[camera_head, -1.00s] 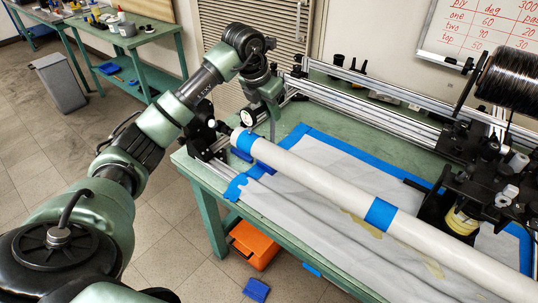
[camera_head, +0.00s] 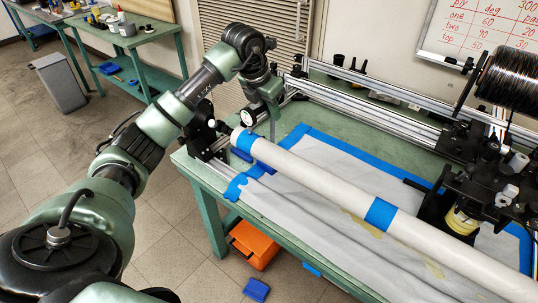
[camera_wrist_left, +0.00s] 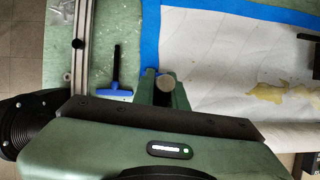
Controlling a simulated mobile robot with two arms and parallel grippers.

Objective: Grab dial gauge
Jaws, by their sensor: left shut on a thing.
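The dial gauge (camera_head: 247,118) shows as a small round white face with a dark rim, at the left end of the green workbench, near the end of the white tube. My left gripper (camera_head: 272,124) points down right beside it; its fingertips are hard to make out in the head view. In the left wrist view, my left gripper (camera_wrist_left: 164,95) is shut, with a round grey piece, seemingly part of the dial gauge (camera_wrist_left: 166,83), between its green fingers. The rest of the gauge is hidden there. My right gripper is not in view.
The white tube (camera_head: 310,178) with blue tape bands runs diagonally over the white cloth. A metal rail (camera_head: 370,107) lies behind. A blue-handled tool (camera_wrist_left: 115,75) lies left of the fingers in the wrist view. A black winding head (camera_head: 480,165) stands at right.

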